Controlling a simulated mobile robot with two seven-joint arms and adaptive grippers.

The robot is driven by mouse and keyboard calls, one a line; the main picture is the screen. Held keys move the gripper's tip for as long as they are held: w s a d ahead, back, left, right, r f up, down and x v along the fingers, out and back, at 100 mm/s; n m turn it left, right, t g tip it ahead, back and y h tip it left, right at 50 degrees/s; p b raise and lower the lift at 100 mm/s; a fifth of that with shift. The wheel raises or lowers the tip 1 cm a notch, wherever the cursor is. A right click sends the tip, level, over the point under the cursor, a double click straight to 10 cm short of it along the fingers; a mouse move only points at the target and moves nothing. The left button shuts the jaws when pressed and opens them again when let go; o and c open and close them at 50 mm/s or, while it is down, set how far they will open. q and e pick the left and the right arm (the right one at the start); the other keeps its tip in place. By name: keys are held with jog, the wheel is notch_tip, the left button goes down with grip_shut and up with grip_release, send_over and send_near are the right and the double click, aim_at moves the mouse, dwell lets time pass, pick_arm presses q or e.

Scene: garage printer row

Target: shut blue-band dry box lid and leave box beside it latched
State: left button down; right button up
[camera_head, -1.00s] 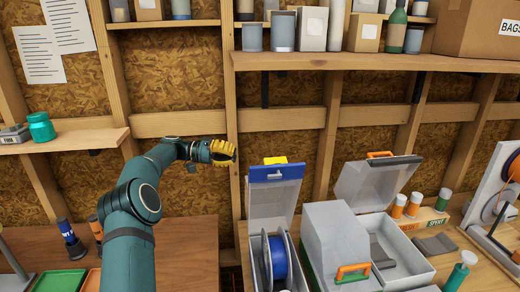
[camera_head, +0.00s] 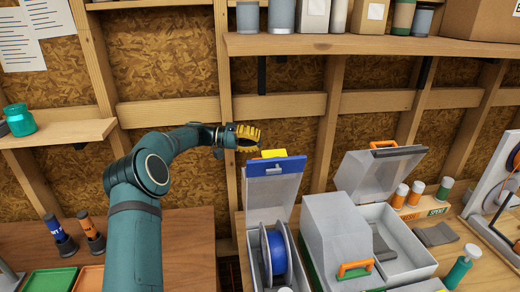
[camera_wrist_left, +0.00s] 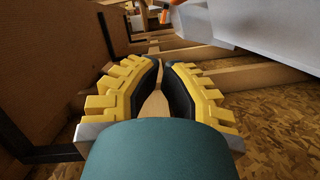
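The blue-band dry box (camera_head: 256,262) stands on the bench with its lid (camera_head: 283,188) raised. The lid has a blue band (camera_head: 276,167) along its top edge, and a yellow piece (camera_head: 274,153) shows behind it. A blue spool (camera_head: 277,252) sits inside. The box beside it (camera_head: 335,222), on its right, has its lid down and its orange latch (camera_head: 355,269) at the front. My left gripper (camera_head: 250,136) is above and left of the raised lid, apart from it. Its yellow fingers nearly meet in the left wrist view (camera_wrist_left: 163,66), with nothing held between them.
A third box (camera_head: 408,262) stands open at the right, its lid (camera_head: 378,176) raised. Orange and green-capped bottles (camera_head: 416,194) stand behind it. A loaded shelf (camera_head: 370,43) hangs above. Studs and wall panels are close behind the boxes.

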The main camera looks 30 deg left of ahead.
pick_arm(q)
jog(key=shift+s+d+f, duration=0.3)
jog(key=shift+s+d, duration=0.4)
jog(key=shift+d, duration=0.05)
jog(key=shift+s+d+f, duration=0.3)
jog(key=shift+s+d, duration=0.4)
